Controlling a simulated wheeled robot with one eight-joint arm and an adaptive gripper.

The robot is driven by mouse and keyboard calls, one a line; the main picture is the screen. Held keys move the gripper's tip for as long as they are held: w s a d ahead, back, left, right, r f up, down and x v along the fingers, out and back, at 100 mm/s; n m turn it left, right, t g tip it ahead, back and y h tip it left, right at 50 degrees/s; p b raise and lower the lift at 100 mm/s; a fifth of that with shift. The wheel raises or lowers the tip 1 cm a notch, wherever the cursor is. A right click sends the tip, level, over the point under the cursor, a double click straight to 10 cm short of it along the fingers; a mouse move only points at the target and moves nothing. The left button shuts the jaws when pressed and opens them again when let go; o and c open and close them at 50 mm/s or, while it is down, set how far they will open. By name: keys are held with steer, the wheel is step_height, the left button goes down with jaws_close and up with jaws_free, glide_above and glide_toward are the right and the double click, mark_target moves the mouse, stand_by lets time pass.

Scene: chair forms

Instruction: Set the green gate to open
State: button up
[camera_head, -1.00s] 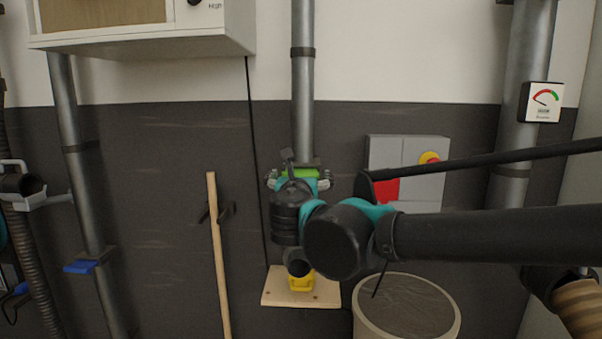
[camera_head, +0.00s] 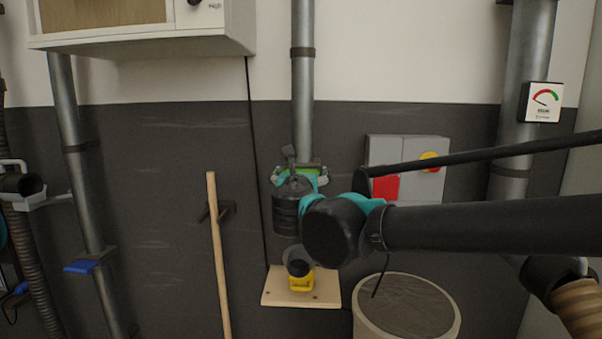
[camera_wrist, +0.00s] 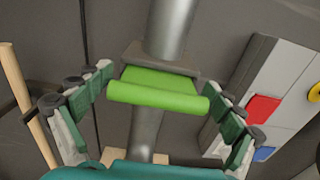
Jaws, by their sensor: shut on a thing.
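The green gate (camera_wrist: 158,89) is a bright green plate with a rounded front lip. It sits in a grey-brown collar on a vertical metal pipe and protrudes from it towards me. In the head view the green gate (camera_head: 313,170) is mostly hidden behind my wrist. My gripper (camera_wrist: 163,92) has its fingers on the left and right sides of the green lip and is shut on it. In the head view my gripper (camera_head: 299,174) is at the collar, in front of the pipe.
A grey box (camera_head: 430,185) with a red panel and yellow knob is right of the gate. A wooden stick (camera_head: 217,255) leans at left. Below are a wooden board (camera_head: 325,291) with a yellow part (camera_head: 302,282) and a round bin (camera_head: 405,308). Another pipe has a blue gate (camera_head: 80,266).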

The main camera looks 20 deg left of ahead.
steer(key=shift+s, duration=0.1)
steer(key=shift+c, duration=0.8)
steer(key=shift+v, duration=2.6)
steer(key=shift+c, duration=0.2)
steer(key=shift+f, duration=0.1)
steer(key=o, duration=1.3)
steer(key=shift+o, duration=0.5)
steer(key=shift+s, duration=0.1)
steer(key=v, duration=1.2)
